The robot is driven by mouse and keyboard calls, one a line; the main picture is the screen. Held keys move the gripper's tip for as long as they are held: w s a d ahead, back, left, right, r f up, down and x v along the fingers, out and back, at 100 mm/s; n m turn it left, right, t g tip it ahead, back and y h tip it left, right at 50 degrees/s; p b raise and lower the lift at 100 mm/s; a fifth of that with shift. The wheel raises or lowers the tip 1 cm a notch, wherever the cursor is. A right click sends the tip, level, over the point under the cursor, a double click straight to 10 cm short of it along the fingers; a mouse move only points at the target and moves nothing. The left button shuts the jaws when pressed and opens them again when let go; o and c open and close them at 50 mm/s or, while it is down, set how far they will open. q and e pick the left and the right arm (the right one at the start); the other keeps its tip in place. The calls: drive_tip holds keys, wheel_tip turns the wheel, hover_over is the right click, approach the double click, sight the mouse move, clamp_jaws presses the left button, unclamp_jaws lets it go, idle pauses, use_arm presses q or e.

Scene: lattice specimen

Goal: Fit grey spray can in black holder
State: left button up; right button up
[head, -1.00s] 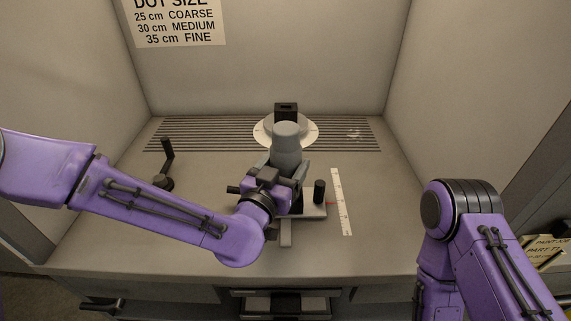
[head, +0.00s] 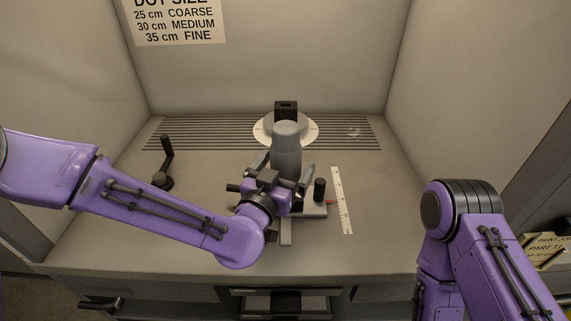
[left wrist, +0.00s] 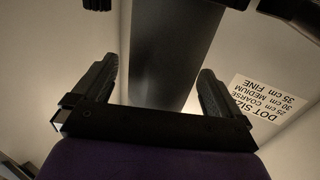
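The grey spray can (head: 286,148) stands upright at the middle of the bench, over a grey plate (head: 317,211). My left gripper (head: 283,168) is low at the can's near side, its fingers spread with one on each side. The left wrist view shows the dark can (left wrist: 170,50) between the two fingers (left wrist: 156,85), with gaps on both sides. The can's lower end is hidden behind my gripper. I cannot clearly make out the black holder or whether the can sits in it. My right arm shows at the right; its gripper is out of view.
A short black post (head: 319,189) stands on the plate, beside a white ruler (head: 341,200). Behind the can are a pale round disc (head: 262,131) and a black block (head: 286,107). A black crank (head: 166,165) stands at left. The bench's right part is clear.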

use_arm(q)
drive_tip(key=shift+r, duration=0.1)
idle(0.3)
drive_tip(key=v, duration=0.5)
idle(0.3)
